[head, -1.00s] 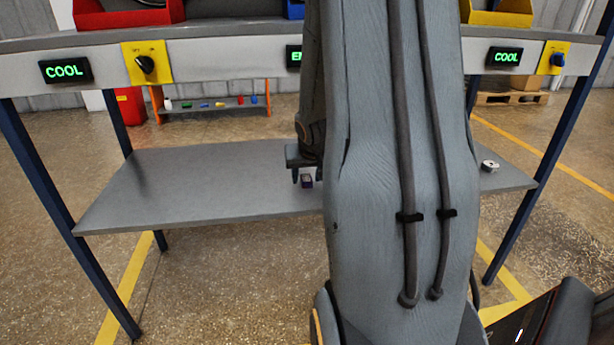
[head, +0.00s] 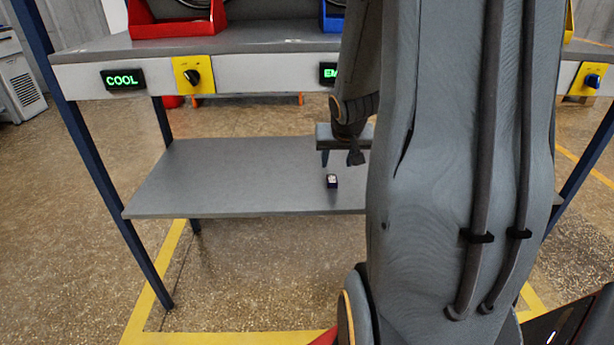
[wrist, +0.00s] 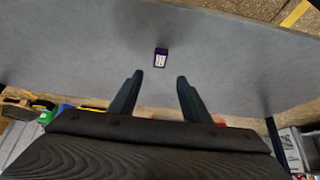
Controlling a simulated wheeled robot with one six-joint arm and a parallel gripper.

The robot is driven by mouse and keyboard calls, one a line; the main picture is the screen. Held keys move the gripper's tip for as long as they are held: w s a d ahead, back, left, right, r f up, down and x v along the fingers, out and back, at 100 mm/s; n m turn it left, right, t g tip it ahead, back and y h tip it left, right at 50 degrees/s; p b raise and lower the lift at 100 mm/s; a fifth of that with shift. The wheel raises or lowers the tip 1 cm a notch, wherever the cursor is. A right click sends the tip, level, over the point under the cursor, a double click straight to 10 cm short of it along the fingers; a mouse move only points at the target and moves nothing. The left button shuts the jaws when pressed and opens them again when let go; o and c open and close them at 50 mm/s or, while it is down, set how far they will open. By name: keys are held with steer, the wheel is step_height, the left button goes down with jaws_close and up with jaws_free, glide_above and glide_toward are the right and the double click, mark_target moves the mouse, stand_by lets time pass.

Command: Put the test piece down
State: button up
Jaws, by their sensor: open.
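The test piece (head: 332,181) is a small dark block with a pale label on top. It rests on the grey lower shelf (head: 230,180) of the bench, near the shelf's front edge in the head view. My gripper (head: 340,160) is above and behind it in that view, open and empty. In the wrist view the test piece (wrist: 160,58) lies on the shelf beyond the fingertips, between their lines and apart from both. My gripper (wrist: 160,85) shows two dark fingers spread wide there.
The bench top (head: 270,42) above carries a red bin (head: 175,20) and a blue bin (head: 332,15). Its front has a COOL display (head: 123,79) and yellow switch plates. My arm hides the shelf's right part. The shelf's left part is clear.

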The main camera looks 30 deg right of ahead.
steer(key=shift+a, duration=0.15)
steer(key=s+a+r+n+g+y, duration=0.1)
steer(key=a+n, duration=0.1)
steer(key=a, duration=0.9)
steer(key=s+a+r+n+g+y, duration=0.1)
steer(key=s+a+n, duration=0.15)
steer(key=a, duration=0.95)
steer(key=s+a+r+n+g+y, duration=0.1)
steer(key=s+a+n, duration=0.2)
steer(key=s+a, duration=0.5)
steer(key=s+a+r+n+g+y, duration=0.1)
steer(key=s+a+r+n+g, duration=0.1)
steer(key=s+a, duration=0.6)
steer(key=shift+a+n+g, duration=0.3)
steer(key=shift+a+n, duration=0.35)
steer(key=shift+a, duration=0.55)
steer(key=shift+w, duration=0.1)
steer(key=d+r+m+p, duration=0.4)
steer(key=d+r+p, duration=0.9)
steer(key=p, duration=1)
step_height(320, 180, up, 4)
steer(key=shift+s+d+m+h, duration=0.3)
steer(key=shift+s+d, duration=0.1)
